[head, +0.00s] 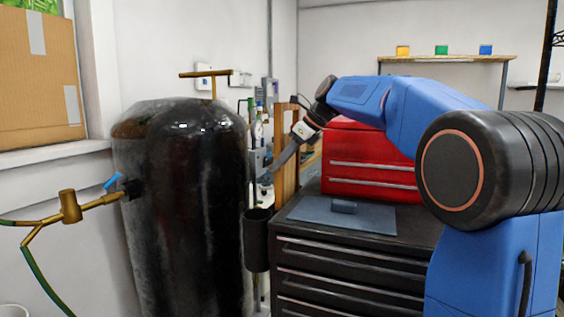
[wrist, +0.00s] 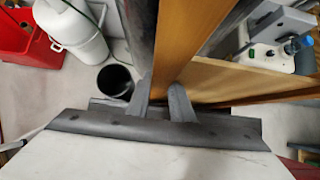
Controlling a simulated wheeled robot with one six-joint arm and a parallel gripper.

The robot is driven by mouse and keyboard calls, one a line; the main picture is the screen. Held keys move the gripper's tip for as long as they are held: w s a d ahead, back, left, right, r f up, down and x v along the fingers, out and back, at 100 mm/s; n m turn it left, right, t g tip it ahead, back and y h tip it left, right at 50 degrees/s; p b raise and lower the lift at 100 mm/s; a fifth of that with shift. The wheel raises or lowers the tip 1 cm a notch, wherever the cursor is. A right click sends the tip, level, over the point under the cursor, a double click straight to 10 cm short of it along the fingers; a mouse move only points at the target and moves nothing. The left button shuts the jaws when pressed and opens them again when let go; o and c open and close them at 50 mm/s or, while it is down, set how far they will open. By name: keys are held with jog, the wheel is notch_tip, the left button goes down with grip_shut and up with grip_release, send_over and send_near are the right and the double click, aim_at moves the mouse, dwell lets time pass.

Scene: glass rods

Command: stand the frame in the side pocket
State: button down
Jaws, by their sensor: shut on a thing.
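The wooden frame (head: 279,150) is upright in the head view, in front of the back wall and left of the red toolbox. My gripper (head: 278,166) is shut on one of its wooden bars. In the wrist view, the bar (wrist: 190,40) runs down between the two fingertips (wrist: 160,88). The side pocket (head: 257,245) is a dark round cup at the left side of the black drawer cabinet, below and slightly left of the frame. In the wrist view, its open mouth (wrist: 115,80) shows left of my fingers, apart from the bar. The frame's lower end is partly hidden.
A large black tank (head: 185,200) stands close left of the pocket. The black cabinet (head: 345,262) carries a blue-grey mat (head: 310,213) with a small dark block (head: 344,207) and the red toolbox (head: 368,165). Glassware (head: 253,130) shows behind the tank.

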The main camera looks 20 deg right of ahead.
jog(key=c, duration=1.6)
grip_release()
jog(key=shift+o, duration=0.2)
jog(key=v, duration=1.2)
jog(key=shift+s, duration=0.1)
